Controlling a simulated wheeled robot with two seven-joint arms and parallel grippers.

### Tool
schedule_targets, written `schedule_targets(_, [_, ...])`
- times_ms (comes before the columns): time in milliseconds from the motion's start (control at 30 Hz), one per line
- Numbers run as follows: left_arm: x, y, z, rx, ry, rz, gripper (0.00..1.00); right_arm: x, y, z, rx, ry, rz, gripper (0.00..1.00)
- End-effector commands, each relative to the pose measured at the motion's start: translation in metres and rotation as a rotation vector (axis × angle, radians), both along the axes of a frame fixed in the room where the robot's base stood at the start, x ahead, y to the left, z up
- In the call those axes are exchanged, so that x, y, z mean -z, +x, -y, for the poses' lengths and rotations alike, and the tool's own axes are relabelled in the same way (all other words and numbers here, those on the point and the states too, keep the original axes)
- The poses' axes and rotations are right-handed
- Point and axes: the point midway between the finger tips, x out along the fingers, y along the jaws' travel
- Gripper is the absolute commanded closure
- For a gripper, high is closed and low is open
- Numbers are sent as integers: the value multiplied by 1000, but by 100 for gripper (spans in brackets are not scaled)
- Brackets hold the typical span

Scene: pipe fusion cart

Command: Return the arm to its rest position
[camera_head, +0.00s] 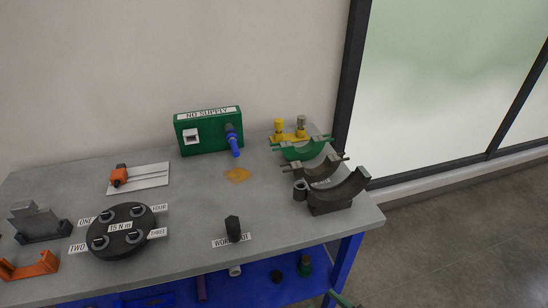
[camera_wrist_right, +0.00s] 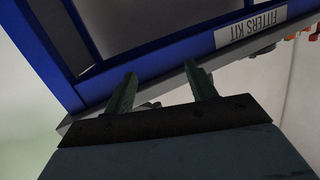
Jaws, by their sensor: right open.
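My right gripper (camera_wrist_right: 164,84) shows in the right wrist view with its two dark green fingers spread apart and nothing between them. In the head view only a small green piece of the right gripper (camera_head: 342,300) shows at the bottom edge, in front of the table's blue leg and below the grey tabletop (camera_head: 190,190). It appears clear of the objects on the table. My left gripper is in neither view.
The table holds a green NO SUPPLY box (camera_head: 208,131), a round black plate (camera_head: 122,232), a dark block (camera_head: 233,229) and curved clamps (camera_head: 335,190). A FITTERS KIT label (camera_wrist_right: 250,27) is on the blue frame. Open floor (camera_head: 450,240) lies right.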

Motion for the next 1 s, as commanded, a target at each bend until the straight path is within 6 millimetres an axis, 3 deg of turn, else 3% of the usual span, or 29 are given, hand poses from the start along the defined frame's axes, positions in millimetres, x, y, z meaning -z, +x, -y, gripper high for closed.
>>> schedule_targets(33, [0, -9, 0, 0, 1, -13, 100, 33, -10, 15, 76, -42, -71, 44])
schedule_targets(167, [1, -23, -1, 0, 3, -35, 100, 114, -51, 54, 243, -189, -279, 44])
schedule_targets(300, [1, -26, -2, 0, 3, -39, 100, 188, -121, 88, 338, -353, -533, 44])
schedule_targets(400, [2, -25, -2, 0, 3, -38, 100, 228, -182, 104, 360, -457, -725, 44])
schedule_targets(500, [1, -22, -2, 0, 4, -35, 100, 253, -241, 114, 350, -536, -894, 44])
schedule_targets(600, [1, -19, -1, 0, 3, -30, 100, 267, -286, 118, 327, -587, -1022, 44])
schedule_targets(700, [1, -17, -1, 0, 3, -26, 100, 272, -314, 119, 306, -613, -1103, 44])
schedule_targets(800, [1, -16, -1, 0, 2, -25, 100, 274, -327, 119, 296, -622, -1138, 44])
schedule_targets(1000, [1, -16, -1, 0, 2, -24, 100, 274, -329, 120, 293, -625, -1142, 44])
